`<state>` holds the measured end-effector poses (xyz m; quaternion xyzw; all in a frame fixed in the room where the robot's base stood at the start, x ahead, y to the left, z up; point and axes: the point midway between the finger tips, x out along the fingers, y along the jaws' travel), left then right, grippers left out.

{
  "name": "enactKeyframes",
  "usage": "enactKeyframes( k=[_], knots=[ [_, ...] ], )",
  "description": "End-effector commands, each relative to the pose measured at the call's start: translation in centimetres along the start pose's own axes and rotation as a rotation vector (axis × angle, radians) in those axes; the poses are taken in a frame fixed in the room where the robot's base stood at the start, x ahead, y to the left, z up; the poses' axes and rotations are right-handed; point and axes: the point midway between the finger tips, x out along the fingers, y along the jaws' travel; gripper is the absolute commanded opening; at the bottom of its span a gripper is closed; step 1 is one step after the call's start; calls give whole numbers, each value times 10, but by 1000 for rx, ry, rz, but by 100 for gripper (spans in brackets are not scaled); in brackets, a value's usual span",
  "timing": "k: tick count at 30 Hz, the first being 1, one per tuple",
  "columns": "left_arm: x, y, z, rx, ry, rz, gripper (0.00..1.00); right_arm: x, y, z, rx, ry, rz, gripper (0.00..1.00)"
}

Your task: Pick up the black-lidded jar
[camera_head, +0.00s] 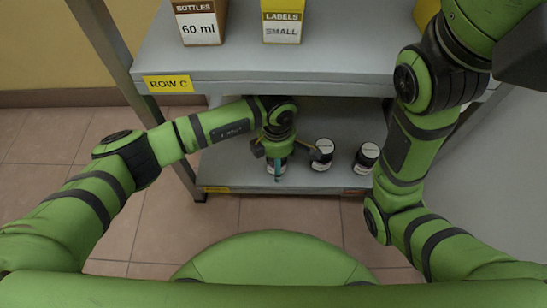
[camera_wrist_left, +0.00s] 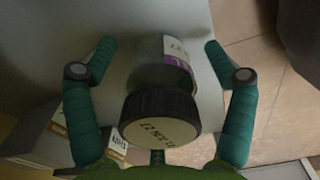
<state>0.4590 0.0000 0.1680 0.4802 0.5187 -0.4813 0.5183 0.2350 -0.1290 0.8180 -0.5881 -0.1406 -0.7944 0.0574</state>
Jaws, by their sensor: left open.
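A jar with a black lid (camera_wrist_left: 160,118) and a clear body with a white and purple label (camera_wrist_left: 178,62) stands between the fingers of my left gripper (camera_wrist_left: 160,48) in the left wrist view. The gripper is open, with one teal finger on each side and a visible gap to the jar. In the head view my left gripper (camera_head: 276,166) is over the lower shelf and largely hides this jar. Two more black-lidded jars, one nearer (camera_head: 322,153) and one farther right (camera_head: 366,157), stand to its right. My right gripper is not in view.
The lower shelf (camera_head: 230,165) lies under an upper shelf (camera_head: 330,65) marked ROW C. The upper shelf holds a 60 ml bottles box (camera_head: 200,22) and a yellow labels box (camera_head: 283,20). A shelf post (camera_head: 125,75) stands left of the jars.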

Motion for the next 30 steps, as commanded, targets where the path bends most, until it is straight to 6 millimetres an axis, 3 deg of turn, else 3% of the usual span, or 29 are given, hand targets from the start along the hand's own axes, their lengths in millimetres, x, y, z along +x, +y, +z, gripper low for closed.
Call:
enactKeyframes(
  k=[5, 6, 9, 11, 23, 30],
  knots=[
    [-1, 0, 0, 0, -1, 1, 84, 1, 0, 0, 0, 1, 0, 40],
    [-1, 0, 0, 0, -1, 1, 76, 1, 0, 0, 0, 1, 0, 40],
    [-1, 0, 0, 0, -1, 1, 36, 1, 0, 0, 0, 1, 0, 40],
    [-1, 0, 0, 0, -1, 1, 16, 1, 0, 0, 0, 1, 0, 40],
    [-3, 1, -1, -1, 0, 1, 16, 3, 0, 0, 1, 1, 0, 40],
    [-25, 10, -8, -7, 0, 2, 16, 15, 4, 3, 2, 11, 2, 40]
  ],
)
